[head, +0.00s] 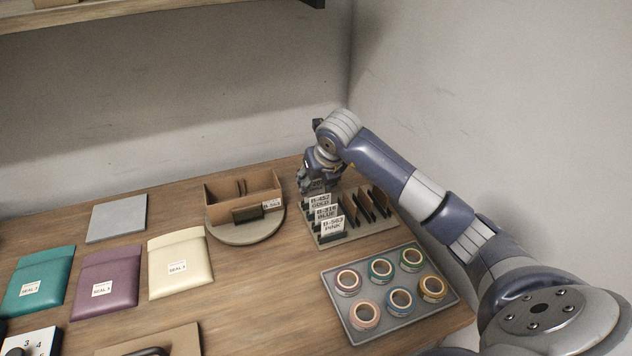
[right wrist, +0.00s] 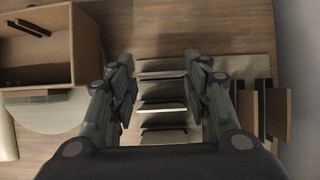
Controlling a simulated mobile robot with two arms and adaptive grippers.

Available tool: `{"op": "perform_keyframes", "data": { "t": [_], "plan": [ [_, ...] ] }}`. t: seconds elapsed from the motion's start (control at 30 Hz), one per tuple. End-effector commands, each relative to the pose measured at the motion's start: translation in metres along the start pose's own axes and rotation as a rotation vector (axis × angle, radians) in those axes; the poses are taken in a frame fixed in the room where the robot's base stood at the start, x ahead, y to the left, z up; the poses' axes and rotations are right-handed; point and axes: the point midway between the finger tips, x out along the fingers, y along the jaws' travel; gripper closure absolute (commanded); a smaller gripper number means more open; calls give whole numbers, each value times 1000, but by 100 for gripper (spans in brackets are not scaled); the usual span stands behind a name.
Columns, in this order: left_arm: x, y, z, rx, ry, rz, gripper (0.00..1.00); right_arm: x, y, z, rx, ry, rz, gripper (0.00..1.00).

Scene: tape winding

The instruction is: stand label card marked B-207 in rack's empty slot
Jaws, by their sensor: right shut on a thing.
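My right gripper (head: 312,184) is shut on a label card (head: 317,184) at the back left of the card rack (head: 352,238). Only part of the card's print shows, seemingly "20"; the fingers hide the rest. In the right wrist view the fingers of the right gripper (right wrist: 160,66) are either side of the card's top edge (right wrist: 160,74). Three cards stand in a row in front of it: B-452 GOLD (head: 320,201), one that seems to read B-318 BLUE (head: 326,213), and one that seems to read B-562 PINK (head: 332,226). I cannot tell whether the held card is seated in a slot. My left gripper is not in view.
Brown upright panels (head: 380,199) stand in the rack's right side. A cardboard box (head: 243,191) on a round turntable (head: 246,236) is left of the rack. A tray of tape rolls (head: 390,291) lies in front. Several coloured pouches (head: 106,281) lie further left. A wall is close behind.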

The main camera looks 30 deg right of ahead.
Motion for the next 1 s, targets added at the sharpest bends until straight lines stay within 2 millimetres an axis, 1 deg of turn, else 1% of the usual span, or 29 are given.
{"op": "perform_keyframes", "data": {
  "t": [0.3,0.33,0.37,0.4,0.77,0.87,1.0],
  "plan": [
    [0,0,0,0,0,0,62,0,0,0,0,0,1,63],
    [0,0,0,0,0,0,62,0,0,0,0,0,1,48],
    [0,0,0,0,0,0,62,0,0,0,0,0,1,41],
    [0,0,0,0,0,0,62,0,0,0,0,0,1,32],
    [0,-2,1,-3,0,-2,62,-1,0,1,0,-1,1,32],
    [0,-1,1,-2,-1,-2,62,-8,0,6,0,-4,2,32],
    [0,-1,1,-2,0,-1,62,-29,0,18,0,-6,1,32]
  ]
}}
